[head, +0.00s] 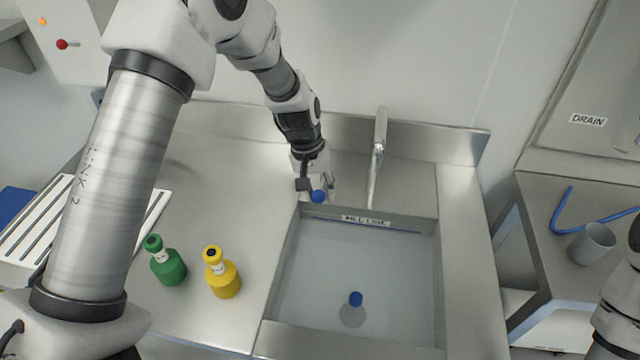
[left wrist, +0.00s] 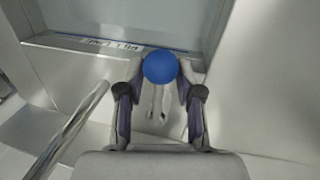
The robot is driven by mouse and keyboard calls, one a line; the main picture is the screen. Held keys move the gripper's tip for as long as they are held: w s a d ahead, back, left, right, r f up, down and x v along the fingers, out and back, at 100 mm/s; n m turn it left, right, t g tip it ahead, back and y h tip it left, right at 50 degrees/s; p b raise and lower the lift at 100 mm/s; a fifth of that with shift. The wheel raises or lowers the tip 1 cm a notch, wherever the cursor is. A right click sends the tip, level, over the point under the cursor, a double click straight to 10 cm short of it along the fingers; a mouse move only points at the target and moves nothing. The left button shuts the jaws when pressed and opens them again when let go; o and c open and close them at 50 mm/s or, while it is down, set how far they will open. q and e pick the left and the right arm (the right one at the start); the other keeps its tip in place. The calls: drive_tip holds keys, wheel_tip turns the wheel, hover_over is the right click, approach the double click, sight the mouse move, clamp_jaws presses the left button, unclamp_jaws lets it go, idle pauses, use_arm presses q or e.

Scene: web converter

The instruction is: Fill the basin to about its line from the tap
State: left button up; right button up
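The steel basin (head: 438,270) has a pale bluish floor or water surface; I cannot tell its depth. A fill line label (head: 366,220) sits on its back wall above a blue line, and it also shows in the left wrist view (left wrist: 112,46). The tap (head: 378,150) stands behind the basin, its spout pointing over the back edge; no stream is clear. A blue ball knob (head: 318,197) on a lever is left of the tap. My left gripper (left wrist: 160,78) has its fingers close on both sides of this knob (left wrist: 160,66) and appears shut on it. My right gripper is out of view.
A blue-topped plug (head: 355,300) is in the basin. A green bottle (head: 168,265) and a yellow bottle (head: 223,275) stand on the counter left of it. A grey cup (head: 593,243) and blue tube (head: 562,212) are on the right counter, below a drain sign (head: 588,120).

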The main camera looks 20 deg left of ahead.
use_arm(q)
drive_tip(key=shift+s+d+r, duration=0.1)
drive_tip(key=shift+r, duration=0.25)
drive_tip(key=shift+w+r, duration=0.15)
drive_tip(key=shift+w, duration=0.1)
wheel_tip(320, 180, up, 12)
drive_tip(key=s+a, duration=0.1)
drive_tip(key=a, duration=0.1)
drive_tip(key=shift+a+f, duration=0.15)
drive_tip(key=shift+f, duration=0.1)
drive_tip(key=shift+f, duration=0.1)
